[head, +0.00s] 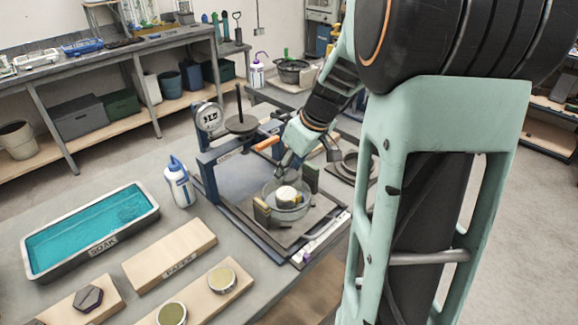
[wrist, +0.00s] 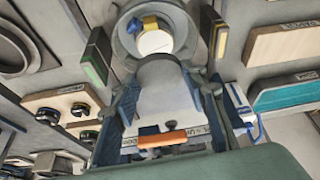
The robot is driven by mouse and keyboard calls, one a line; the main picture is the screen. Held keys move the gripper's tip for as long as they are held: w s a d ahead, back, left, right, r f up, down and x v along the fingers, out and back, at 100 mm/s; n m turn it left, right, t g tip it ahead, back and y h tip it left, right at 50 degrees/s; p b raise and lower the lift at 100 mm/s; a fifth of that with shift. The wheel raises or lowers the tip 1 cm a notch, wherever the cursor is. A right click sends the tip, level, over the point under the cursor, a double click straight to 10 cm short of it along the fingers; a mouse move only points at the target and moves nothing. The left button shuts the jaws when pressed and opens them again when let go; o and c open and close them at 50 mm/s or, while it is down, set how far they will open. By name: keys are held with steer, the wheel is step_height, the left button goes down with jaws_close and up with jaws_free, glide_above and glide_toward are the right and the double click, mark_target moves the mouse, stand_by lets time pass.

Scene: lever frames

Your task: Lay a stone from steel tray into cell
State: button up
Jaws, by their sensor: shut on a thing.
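The cell is a round, clear-walled bowl (head: 291,212) on the base of the lever frame. A pale round piece with a yellow part (head: 287,194) shows in its middle. In the wrist view the cell (wrist: 122,37) is a grey ring near the top, with the white round face (wrist: 155,42) and yellow piece inside. My gripper (head: 289,174) points down right over the cell, its tips close above or inside the rim. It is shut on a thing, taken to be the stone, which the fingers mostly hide. I cannot make out the steel tray for certain.
Two short posts (head: 262,212) flank the cell closely.

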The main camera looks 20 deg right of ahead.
mark_target(289, 195)
steer(key=shift+f+b, duration=2.25)
steer(key=shift+f, duration=0.25)
steer(key=shift+f+b, duration=0.15)
steer(key=shift+b, duration=0.35)
steer(key=o, duration=1.2)
steer(key=shift+o, duration=0.2)
